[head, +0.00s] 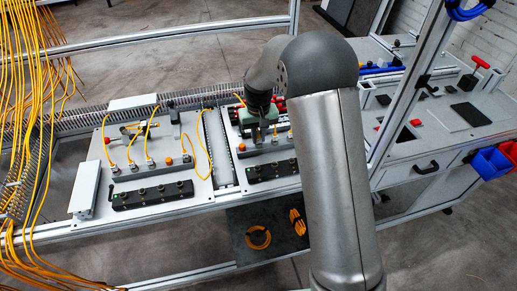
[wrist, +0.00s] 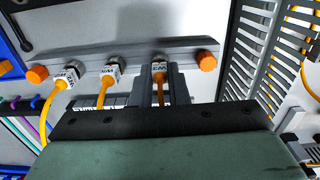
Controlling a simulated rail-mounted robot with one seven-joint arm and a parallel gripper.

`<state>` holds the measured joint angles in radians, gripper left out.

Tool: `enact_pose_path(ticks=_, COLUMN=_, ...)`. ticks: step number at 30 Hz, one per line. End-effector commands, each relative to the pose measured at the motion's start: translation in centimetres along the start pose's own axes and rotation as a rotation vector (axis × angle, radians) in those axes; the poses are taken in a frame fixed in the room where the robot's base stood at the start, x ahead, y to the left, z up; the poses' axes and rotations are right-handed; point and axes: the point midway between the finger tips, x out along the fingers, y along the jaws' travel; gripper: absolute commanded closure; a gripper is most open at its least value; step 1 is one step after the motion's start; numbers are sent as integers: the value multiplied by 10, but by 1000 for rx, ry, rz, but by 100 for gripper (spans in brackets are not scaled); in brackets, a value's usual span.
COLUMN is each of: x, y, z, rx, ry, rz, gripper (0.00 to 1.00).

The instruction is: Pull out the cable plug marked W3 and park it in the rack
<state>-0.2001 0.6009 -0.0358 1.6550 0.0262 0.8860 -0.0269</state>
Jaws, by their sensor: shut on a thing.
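The W3 plug (wrist: 160,68) has a white marked collar, upside down in the wrist view, and an orange cable running toward me. My gripper (wrist: 160,88) is shut around it, a grey finger on each side. The plug lines up with two similar plugs, (wrist: 112,69) and (wrist: 68,76), along a grey socket bar (wrist: 135,57), and appears still at the bar. In the head view my gripper (head: 264,136) is over the right panel, and the held plug is mostly hidden. A black strip with several round sockets (head: 270,171), possibly the rack, lies in front.
Orange caps (wrist: 207,61) and (wrist: 37,74) sit at the bar's ends. A slotted cable duct (wrist: 246,45) stands close on the right in the wrist view. The left panel (head: 168,170) carries similar plugs and a black strip. Yellow cables (head: 35,90) hang at far left.

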Motion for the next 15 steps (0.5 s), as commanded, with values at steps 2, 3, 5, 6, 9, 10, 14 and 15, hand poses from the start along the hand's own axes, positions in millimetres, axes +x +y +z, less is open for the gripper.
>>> enact_pose_path(ticks=2, x=2, y=0, z=0, rx=0, ry=0, rz=0, gripper=100)
enact_pose_path(ticks=3, x=2, y=0, z=0, rx=0, ry=0, rz=0, gripper=100)
enact_pose_path(ticks=5, x=3, y=0, z=0, rx=0, ry=0, rz=0, gripper=100)
enact_pose_path(ticks=6, x=3, y=0, z=0, rx=0, ry=0, rz=0, gripper=100)
enact_pose_path(ticks=9, x=2, y=0, z=0, rx=0, ry=0, rz=0, gripper=100)
enact_pose_path(ticks=10, x=2, y=0, z=0, rx=0, ry=0, rz=0, gripper=100)
enact_pose_path(ticks=14, x=2, y=0, z=0, rx=0, ry=0, rz=0, gripper=60)
enact_pose_path(ticks=15, x=2, y=0, z=0, rx=0, ry=0, rz=0, gripper=60)
